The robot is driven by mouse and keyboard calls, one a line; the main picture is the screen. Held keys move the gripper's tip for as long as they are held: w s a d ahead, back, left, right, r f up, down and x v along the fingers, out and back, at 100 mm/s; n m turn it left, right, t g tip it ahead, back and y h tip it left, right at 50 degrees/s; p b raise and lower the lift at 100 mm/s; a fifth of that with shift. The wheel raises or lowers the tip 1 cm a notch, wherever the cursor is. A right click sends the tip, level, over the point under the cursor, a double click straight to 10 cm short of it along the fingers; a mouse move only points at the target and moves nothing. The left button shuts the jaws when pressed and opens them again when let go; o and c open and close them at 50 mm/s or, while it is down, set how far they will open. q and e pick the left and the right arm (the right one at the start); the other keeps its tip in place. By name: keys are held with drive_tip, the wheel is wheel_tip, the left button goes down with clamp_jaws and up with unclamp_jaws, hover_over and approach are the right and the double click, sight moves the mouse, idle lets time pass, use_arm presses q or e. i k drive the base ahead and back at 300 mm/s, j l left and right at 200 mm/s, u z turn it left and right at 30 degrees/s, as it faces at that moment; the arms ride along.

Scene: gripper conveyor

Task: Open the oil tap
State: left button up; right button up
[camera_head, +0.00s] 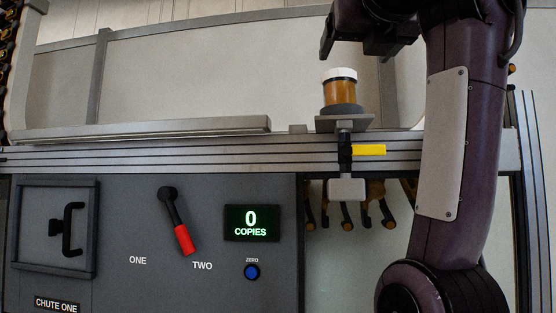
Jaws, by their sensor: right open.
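The oil tap is a dark valve with a yellow lever (369,150) that points sideways to the right, across the vertical pipe. Above it on a small grey bracket stands an oil cup (340,92) with amber content and a white cap. Below the valve is a light grey block (347,189). My right gripper (347,50) is at the top of the view, above and near the oil cup, apart from the lever. It is open, with nothing seen between its fingers. My left gripper is not in view.
A grey panel holds a red-handled selector lever (184,238) tilted towards TWO, a green display (251,223) reading 0 COPIES, a blue button (252,272) and a chute door (55,228) with a black handle. Several dark grippers hang below the rail. The conveyor surface behind looks clear.

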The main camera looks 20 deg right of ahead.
sight(346, 151)
drive_tip(key=k+j, duration=0.25)
drive_tip(key=k, duration=0.2)
drive_tip(key=k+j, duration=0.25)
drive_tip(key=k, duration=0.25)
drive_tip(key=k+j, duration=0.3)
drive_tip(key=k, duration=0.15)
